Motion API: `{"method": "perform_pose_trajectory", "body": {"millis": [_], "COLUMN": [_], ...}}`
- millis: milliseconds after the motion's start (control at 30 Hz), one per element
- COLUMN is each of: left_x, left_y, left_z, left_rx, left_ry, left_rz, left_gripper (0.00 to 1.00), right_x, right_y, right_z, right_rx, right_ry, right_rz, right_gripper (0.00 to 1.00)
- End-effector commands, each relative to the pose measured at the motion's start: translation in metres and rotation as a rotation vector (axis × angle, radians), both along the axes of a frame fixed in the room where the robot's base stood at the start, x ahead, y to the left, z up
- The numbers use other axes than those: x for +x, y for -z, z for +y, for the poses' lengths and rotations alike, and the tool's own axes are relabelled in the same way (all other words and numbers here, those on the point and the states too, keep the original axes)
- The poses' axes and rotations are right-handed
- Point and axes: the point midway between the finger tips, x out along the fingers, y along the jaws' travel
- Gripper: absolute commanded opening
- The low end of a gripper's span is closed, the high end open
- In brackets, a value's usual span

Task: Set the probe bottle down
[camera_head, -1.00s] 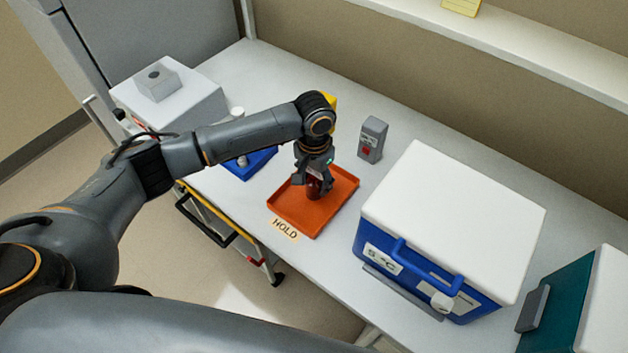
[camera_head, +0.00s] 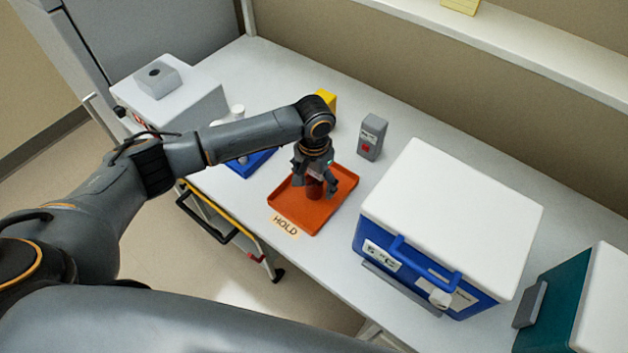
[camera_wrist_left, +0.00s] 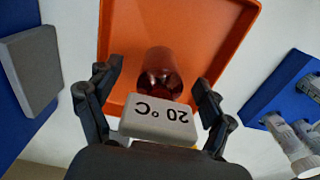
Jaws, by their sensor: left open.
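The probe bottle (camera_head: 315,190), dark red, stands on the orange tray (camera_head: 283,208) with the HOLD label (camera_head: 285,227) at its front edge. In the left wrist view the bottle (camera_wrist_left: 163,70) is over the orange tray (camera_wrist_left: 225,22), with a pale tag (camera_wrist_left: 160,118) reading 20 °C in front of it. My left gripper (camera_head: 315,183) is above the tray, fingers spread on either side of the bottle. In the left wrist view the fingers (camera_wrist_left: 158,85) show gaps to the bottle on both sides. The gripper hides the bottle's top in the head view. My right gripper is out of view.
A blue rack (camera_head: 250,162) with white-topped bottles is left of the tray. A grey device with a red mark (camera_head: 372,137) and a yellow block (camera_head: 326,98) stand behind. A blue cooler with a white lid (camera_head: 450,195) stands close on the right.

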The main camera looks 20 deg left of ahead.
Motion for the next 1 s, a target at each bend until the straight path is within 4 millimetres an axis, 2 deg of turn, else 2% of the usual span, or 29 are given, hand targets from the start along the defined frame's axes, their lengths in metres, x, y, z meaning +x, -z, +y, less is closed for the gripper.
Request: {"method": "perform_pose_trajectory", "body": {"millis": [167,400,600,800,1000], "left_x": [0.001,0.001,0.001,0.001,0.001], "left_y": [-0.023,-0.075,-0.107,-0.119,-0.120], "left_z": [0.000,0.000,0.000,0.000,0.000], "left_rx": [-0.003,-0.001,-0.002,-0.001,-0.001], "left_ry": [0.000,0.000,0.000,-0.001,-0.001], "left_rz": [-0.004,-0.006,-0.002,-0.001,-0.001], "left_gripper": [0.81,0.81,0.81,0.81,0.81], "right_x": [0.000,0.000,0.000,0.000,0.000], "right_y": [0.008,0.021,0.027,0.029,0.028], "right_z": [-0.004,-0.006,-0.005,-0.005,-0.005], "right_rx": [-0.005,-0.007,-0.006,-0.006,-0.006], "right_ry": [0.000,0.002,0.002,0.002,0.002], "right_rz": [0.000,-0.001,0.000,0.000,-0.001], "right_gripper": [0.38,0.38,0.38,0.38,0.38]}}
